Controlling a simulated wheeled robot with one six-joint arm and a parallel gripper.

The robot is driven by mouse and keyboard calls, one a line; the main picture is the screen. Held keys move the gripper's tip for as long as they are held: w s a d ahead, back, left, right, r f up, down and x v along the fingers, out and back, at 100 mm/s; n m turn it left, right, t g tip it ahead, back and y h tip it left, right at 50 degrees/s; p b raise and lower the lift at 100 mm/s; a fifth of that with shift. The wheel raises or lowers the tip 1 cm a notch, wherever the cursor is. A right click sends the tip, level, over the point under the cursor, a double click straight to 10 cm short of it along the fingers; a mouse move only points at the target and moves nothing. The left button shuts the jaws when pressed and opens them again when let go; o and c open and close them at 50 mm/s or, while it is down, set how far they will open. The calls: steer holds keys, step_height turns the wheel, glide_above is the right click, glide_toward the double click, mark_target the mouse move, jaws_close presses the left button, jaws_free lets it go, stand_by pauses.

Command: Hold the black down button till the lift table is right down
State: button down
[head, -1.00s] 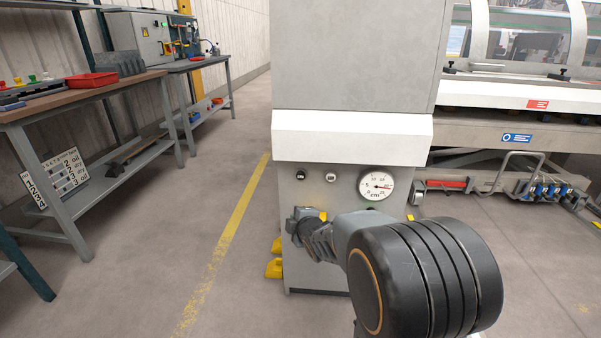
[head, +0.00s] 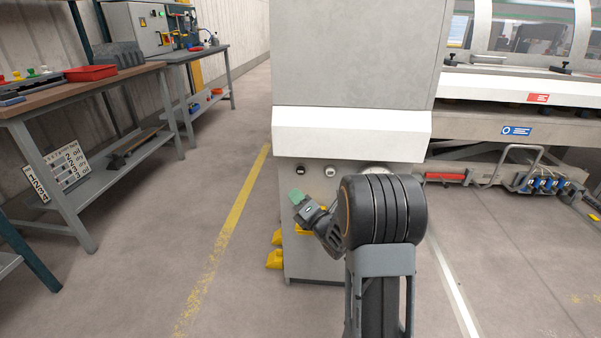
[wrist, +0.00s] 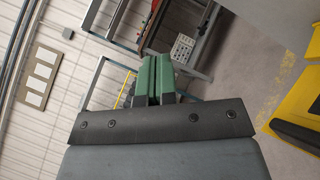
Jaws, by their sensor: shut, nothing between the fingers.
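The black button (head: 299,169) sits on the front of the grey cabinet (head: 350,65), below its white band. A paler button (head: 330,171) is to its right. My gripper (head: 296,197) is shut and empty, its green fingertips pointing up and left, just below the black button in the picture. I see no contact with the button. The fingers also show pressed together in the wrist view (wrist: 158,78), pointing toward the benches, with no button there. The round dial (head: 375,169) is mostly hidden by my arm, so its needle cannot be read. I cannot pick out the lift table.
The panel machine (head: 515,92) stands at right, with a low rail and blue parts (head: 542,183) below. A workbench (head: 90,93) with a red tray (head: 90,72) is at left. The floor between is clear.

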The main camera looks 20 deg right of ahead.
mark_target(301, 171)
steer(key=shift+w, duration=0.1)
steer(key=shift+w+d, duration=0.75)
steer(key=shift+w, duration=0.5)
steer(key=shift+w+d, duration=0.7)
steer(key=shift+w, duration=0.55)
steer(key=shift+w+d, duration=0.75)
steer(key=shift+w, duration=0.5)
steer(key=shift+w+d+f+b, duration=0.1)
steer(key=shift+w+b, duration=0.1)
steer(key=shift+b, duration=0.1)
